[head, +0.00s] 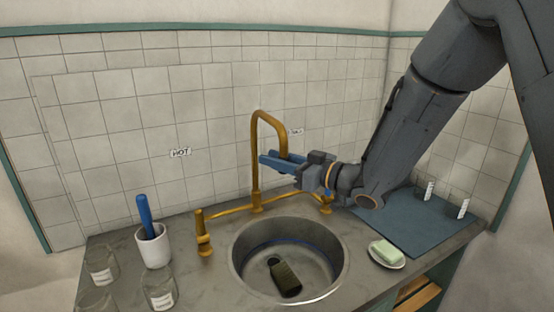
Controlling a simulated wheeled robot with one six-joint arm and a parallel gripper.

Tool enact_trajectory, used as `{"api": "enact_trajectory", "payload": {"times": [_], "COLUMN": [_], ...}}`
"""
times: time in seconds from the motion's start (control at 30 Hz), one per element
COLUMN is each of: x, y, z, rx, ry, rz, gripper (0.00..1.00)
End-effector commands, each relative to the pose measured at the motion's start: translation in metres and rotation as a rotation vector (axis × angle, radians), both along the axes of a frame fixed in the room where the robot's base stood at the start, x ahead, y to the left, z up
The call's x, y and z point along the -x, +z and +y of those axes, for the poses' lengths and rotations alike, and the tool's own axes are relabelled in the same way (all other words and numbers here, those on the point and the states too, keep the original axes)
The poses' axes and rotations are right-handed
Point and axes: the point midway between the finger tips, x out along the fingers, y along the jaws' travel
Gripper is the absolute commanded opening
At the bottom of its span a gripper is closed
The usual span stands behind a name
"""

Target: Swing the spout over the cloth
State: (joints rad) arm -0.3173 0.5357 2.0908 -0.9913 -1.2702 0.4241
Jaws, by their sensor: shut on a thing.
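The brass spout (255,150) rises from the back edge of the sink and bends over in a hook. Its free end comes down on the right, at the blue fingers of my gripper (277,161). My gripper is shut on the spout near that free end, reaching in from the right. The fingers hide the spout's tip. The blue-grey cloth (410,228) lies flat on the counter at the right, partly behind my arm. The spout's end is to the left of the cloth, not above it.
The round sink (238,262) holds a dark bottle (286,278). A brass tap (203,232) stands left. A soap dish (398,262) with green soap sits right. A white cup (153,248) with a blue-handled tool and several glass jars (161,290) stand left. Small white labelled items (463,208) stand by the cloth.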

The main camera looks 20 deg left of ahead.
Motion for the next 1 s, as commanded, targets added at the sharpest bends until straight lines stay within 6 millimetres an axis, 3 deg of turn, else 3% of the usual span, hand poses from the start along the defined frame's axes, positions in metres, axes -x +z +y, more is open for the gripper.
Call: {"api": "enact_trajectory", "payload": {"times": [0.23, 0.27, 0.33, 0.67, 1.0], "x": [0.003, 0.003, 0.002, 0.001, 0.015], "y": [-0.003, -0.003, -0.003, -0.001, -0.002], "z": [-0.002, -0.002, -0.002, -0.003, -0.048], "rx": [0.003, 0.003, 0.002, 0.0, 0.001], "ry": [0.003, 0.003, 0.002, 0.0, -0.003], "rz": [0.007, 0.007, 0.006, 0.002, 0.001], "gripper": [0.0, 0.29, 0.41, 0.42, 0.42]}}
